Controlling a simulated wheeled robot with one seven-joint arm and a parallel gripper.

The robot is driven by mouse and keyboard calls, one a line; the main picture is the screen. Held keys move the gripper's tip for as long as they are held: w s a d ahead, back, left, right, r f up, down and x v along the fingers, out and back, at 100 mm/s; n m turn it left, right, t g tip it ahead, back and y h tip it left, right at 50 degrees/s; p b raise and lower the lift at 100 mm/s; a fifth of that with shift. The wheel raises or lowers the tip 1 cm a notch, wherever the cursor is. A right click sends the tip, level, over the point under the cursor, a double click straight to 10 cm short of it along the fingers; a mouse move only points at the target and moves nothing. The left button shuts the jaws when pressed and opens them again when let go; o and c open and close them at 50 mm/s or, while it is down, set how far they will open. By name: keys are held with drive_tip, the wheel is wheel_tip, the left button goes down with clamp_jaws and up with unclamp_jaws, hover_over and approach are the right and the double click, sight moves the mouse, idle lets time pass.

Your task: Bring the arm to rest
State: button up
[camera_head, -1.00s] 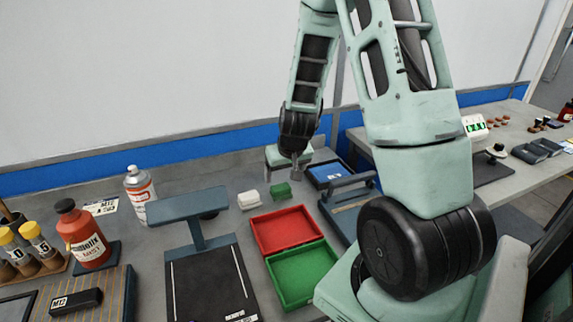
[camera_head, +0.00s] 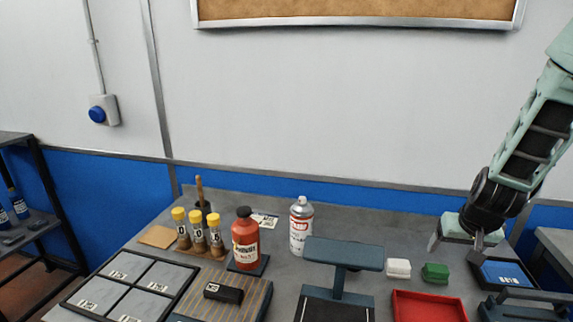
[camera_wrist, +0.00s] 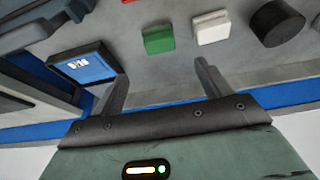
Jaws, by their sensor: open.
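My gripper (camera_head: 457,247) is at the right of the head view, above the back of the bench near the blue-screened device. Its fingers (camera_wrist: 162,85) are spread and empty in the wrist view. A green block (camera_head: 435,272) and a white block (camera_head: 398,268) sit on the bench, apart from the fingers. They also show in the wrist view, green block (camera_wrist: 158,39) and white block (camera_wrist: 211,27). Much of my arm is cut off by the right edge of the head view.
The blue-screened device (camera_head: 503,273) stands close to my gripper. A red tray (camera_head: 428,306) and a dark stand (camera_head: 343,255) are in front. A spray can (camera_head: 301,228), a red bottle (camera_head: 245,243) and yellow-capped vials (camera_head: 198,232) stand left.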

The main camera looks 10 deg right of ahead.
drive_tip(key=s+a+r+n+g+y, duration=0.1)
drive_tip(key=s+a+r+n, duration=0.25)
drive_tip(key=a, duration=0.55)
drive_tip(key=s+a+r+n+g+y, duration=0.1)
drive_tip(key=s+a+r+n, duration=0.2)
drive_tip(key=a, duration=0.6)
drive_tip(key=s+a+r+n+g+y, duration=0.1)
drive_tip(key=s+a+r+n, duration=0.15)
drive_tip(key=s+a, duration=0.45)
drive_tip(key=s+a+n+g, duration=0.1)
drive_tip(key=s+a+n, duration=0.2)
drive_tip(key=s+a, duration=0.3)
drive_tip(key=a, duration=0.3)
drive_tip(key=shift+s+a+n, duration=0.2)
drive_tip(key=shift+a+n, duration=0.15)
drive_tip(key=shift+n, duration=0.05)
